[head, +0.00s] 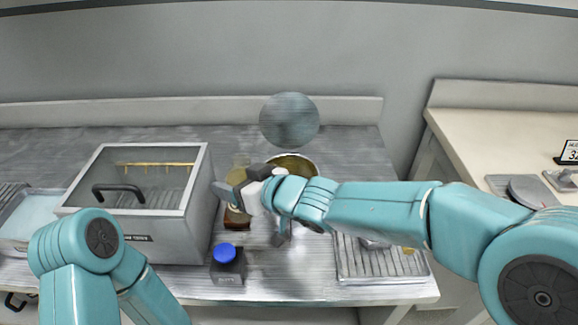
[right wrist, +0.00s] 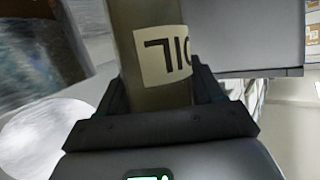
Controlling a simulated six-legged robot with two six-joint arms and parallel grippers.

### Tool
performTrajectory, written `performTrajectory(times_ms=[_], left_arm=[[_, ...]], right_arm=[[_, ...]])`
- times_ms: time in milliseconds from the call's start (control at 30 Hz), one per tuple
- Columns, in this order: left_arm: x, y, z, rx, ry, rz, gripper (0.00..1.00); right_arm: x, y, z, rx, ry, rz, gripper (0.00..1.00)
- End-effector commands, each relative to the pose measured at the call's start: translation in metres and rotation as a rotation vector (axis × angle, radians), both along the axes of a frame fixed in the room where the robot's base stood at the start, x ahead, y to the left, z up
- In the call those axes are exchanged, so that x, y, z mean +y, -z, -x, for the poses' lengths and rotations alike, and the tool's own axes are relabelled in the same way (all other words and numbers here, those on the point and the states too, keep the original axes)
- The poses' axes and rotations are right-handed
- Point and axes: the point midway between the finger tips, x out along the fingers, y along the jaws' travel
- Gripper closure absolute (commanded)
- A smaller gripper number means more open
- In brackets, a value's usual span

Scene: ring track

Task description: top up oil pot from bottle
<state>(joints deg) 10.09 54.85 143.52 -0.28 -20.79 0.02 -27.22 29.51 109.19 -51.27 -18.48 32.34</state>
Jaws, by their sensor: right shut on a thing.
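My right gripper (head: 236,190) is shut on the oil bottle, whose pale label reads "OIL" in the right wrist view, where the olive bottle (right wrist: 150,15) stands between the fingers (right wrist: 165,95). In the head view the gripper covers the middle of the bottle; a pale yellowish part (head: 240,160) shows above it and an amber-brown part (head: 236,218) below. A round pot with a yellowish rim (head: 292,162) stands just right of the bottle, partly hidden by my right wrist. A grey disc (head: 289,120) shows behind the pot. My left gripper is out of view.
A grey box with a clear top and black handle (head: 118,188) stands left of the bottle. A dark container with a blue cap (head: 226,253) stands in front. A ribbed metal tray (head: 380,265) lies at right under my right arm. A separate counter (head: 480,140) is further right.

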Motion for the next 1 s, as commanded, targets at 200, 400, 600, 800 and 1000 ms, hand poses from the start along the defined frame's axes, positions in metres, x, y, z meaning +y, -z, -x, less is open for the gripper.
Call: performTrajectory(times_ms=[200,400,600,800,1000], left_arm=[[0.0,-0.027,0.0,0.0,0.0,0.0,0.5],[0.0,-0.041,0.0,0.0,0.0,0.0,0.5],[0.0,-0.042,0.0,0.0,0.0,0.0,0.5],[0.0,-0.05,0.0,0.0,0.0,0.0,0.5],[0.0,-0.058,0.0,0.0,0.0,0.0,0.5]], right_arm=[[-0.005,-0.014,-0.005,0.06,0.002,-0.09,0.74],[-0.008,-0.021,-0.007,0.118,0.001,-0.172,0.74],[-0.012,-0.018,-0.01,0.173,0.0,-0.254,0.74],[-0.017,-0.024,-0.013,0.229,0.001,-0.339,0.74],[-0.021,-0.032,-0.016,0.286,0.0,-0.421,0.74]])
